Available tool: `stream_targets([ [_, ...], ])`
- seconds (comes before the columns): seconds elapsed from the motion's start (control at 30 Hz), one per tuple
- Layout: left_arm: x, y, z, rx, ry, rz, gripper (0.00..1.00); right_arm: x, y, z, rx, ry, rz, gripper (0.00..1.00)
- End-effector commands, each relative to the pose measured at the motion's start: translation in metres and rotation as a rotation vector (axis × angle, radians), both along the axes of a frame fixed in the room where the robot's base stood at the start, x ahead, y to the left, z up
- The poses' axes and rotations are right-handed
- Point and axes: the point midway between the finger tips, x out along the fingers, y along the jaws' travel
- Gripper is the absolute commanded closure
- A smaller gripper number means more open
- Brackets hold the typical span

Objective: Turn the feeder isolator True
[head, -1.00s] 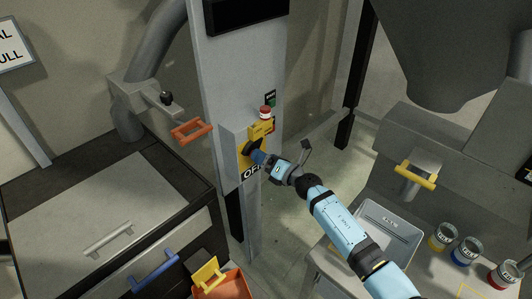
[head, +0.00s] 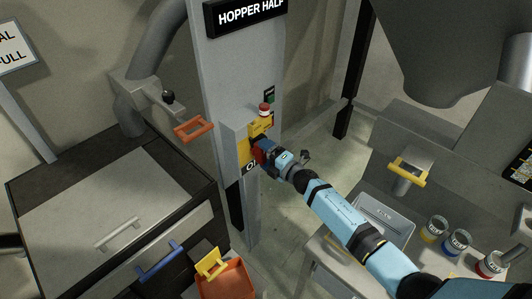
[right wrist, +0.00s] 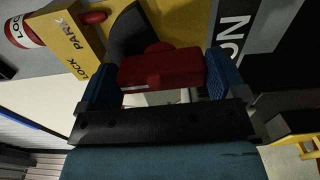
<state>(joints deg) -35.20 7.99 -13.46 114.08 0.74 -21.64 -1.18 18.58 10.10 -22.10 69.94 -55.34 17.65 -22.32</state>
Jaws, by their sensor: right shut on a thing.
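The feeder isolator has a yellow plate (head: 243,150) on the grey post, with a red handle (right wrist: 160,68) over a black round part (right wrist: 128,34). My right gripper (right wrist: 160,85) is shut on the red handle, with one blue finger on each side. In the head view my right gripper (head: 265,153) is at the isolator and hides much of it. A black label (right wrist: 232,30) beside the plate shows the letters O and N in the right wrist view; in the head view it is partly covered. My left gripper is out of view.
A lit sign (head: 250,13) reading HOPPER HALF tops the post.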

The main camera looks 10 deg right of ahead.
Motion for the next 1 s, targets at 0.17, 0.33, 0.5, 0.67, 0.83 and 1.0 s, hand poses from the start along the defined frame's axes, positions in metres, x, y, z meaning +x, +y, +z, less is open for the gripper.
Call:
stream_targets([
  [0.17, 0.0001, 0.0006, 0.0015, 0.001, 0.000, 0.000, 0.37, -0.0003, 0.0000, -0.0008, 0.026, 0.019, 0.001, 0.33],
  [0.33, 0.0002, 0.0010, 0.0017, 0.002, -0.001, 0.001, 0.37, -0.0004, 0.0000, -0.0011, 0.033, 0.023, 0.001, 0.33],
  [0.5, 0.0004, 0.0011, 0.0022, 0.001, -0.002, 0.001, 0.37, -0.0004, 0.0000, -0.0012, 0.032, 0.022, 0.001, 0.33],
  [0.67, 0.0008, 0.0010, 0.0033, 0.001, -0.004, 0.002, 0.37, -0.0004, 0.0001, -0.0011, 0.032, 0.022, 0.001, 0.00],
  [0.83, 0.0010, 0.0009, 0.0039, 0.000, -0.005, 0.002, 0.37, -0.0003, 0.0000, -0.0007, 0.032, 0.022, 0.001, 0.00],
  [1.0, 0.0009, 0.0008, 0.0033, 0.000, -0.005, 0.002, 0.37, -0.0075, -0.0058, -0.0019, 0.030, 0.022, 0.000, 0.00],
])
